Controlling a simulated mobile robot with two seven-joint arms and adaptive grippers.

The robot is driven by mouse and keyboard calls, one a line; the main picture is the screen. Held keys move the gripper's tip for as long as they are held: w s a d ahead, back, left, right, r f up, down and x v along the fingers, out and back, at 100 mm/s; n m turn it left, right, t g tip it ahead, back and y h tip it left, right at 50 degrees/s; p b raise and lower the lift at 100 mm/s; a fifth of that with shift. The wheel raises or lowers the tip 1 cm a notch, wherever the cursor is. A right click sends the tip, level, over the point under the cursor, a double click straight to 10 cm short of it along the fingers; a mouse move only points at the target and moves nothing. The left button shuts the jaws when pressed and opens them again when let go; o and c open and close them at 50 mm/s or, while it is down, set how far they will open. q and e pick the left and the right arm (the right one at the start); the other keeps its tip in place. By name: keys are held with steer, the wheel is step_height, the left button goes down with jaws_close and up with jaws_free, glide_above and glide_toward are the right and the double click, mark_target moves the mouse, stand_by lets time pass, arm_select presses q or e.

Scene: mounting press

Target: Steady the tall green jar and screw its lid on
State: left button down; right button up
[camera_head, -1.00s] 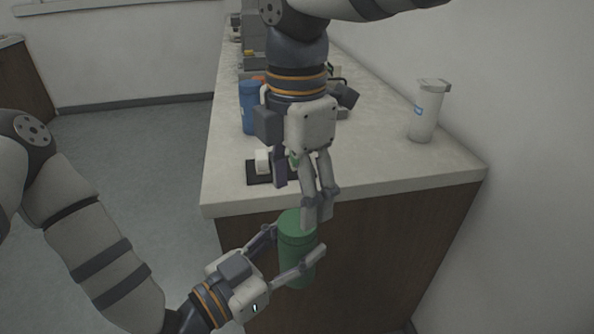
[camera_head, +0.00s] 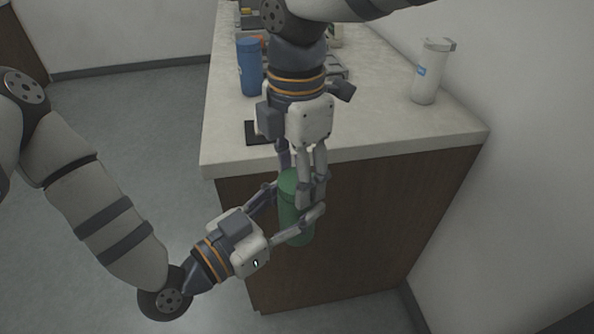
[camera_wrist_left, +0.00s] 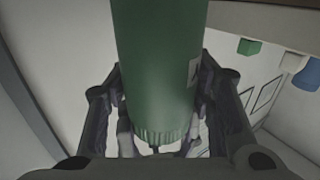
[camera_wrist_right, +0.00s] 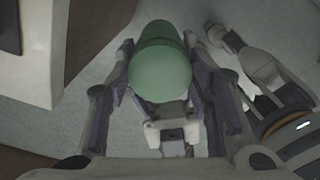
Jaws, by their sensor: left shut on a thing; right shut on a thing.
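The tall green jar (camera_head: 299,232) stands upright in front of the counter, off any surface. My left gripper (camera_head: 293,204) reaches in from the lower left and is shut around its body, which also fills the upper middle of the left wrist view (camera_wrist_left: 158,70). The green lid (camera_head: 287,182) is on top of the jar; its ribbed rim shows in the left wrist view (camera_wrist_left: 160,135). My right gripper (camera_head: 298,188) points down from above and is shut on the lid, its fingers at both sides in the right wrist view. The thread is hidden.
The pale counter (camera_head: 390,140) lies just behind the jar. Open floor (camera_head: 120,130) lies to the left.

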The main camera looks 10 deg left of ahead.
steer(key=m, duration=0.4)
steer(key=shift+m, duration=0.3)
steer(key=m, duration=0.4)
steer(key=shift+m, duration=0.4)
steer(key=m, duration=0.7)
steer(key=shift+m, duration=0.4)
steer(key=m, duration=0.4)
steer(key=o, duration=1.3)
steer(key=shift+o, duration=0.2)
step_height(320, 180, up, 12)
